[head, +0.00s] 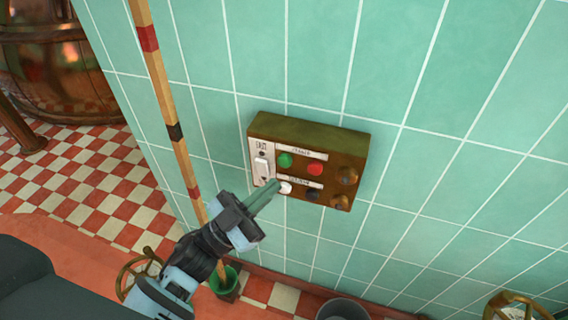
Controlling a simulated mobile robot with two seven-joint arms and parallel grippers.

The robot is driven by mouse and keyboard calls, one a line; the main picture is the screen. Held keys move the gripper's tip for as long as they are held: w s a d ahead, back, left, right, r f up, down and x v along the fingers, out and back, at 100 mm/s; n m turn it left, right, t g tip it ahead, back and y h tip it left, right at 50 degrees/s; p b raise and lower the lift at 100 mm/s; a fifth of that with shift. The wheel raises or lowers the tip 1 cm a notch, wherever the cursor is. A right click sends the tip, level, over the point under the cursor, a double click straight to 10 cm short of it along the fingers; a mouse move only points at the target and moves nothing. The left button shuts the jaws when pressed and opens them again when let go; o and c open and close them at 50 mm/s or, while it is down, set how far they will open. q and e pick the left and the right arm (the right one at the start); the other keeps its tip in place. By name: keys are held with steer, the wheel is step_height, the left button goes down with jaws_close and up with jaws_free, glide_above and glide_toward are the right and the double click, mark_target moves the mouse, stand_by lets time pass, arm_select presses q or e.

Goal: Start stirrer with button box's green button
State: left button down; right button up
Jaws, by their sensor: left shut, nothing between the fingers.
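The button box (262,125) is a brass-coloured box on the green tiled wall, in the middle of the head view. Its green button (285,160) is at the upper left of the face, with a red button (315,169) to its right. A white button (285,187) sits below, and a white switch (261,168) is on the left. My left gripper (272,188) is shut and empty, its fingertips in front of the box's lower left, beside the white button and below the green one. Contact cannot be told. My right gripper is not in view.
A wooden pole (166,100) with red and black bands stands left of the box. A copper kettle (62,75) is at the far left. The wall right of the box is clear.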

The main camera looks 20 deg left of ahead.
mark_target(275, 175)
arm_select(q)
steer(key=w, duration=0.3)
stand_by(0.7)
stand_by(0.8)
steer(key=shift+w, duration=0.1)
stand_by(0.6)
steer(key=shift+w+d, duration=0.1)
steer(key=shift+w, duration=0.25)
steer(key=shift+w, duration=0.45)
stand_by(0.7)
steer(key=shift+s, duration=0.15)
steer(key=shift+s+p, duration=0.35)
steer(key=shift+s, duration=0.4)
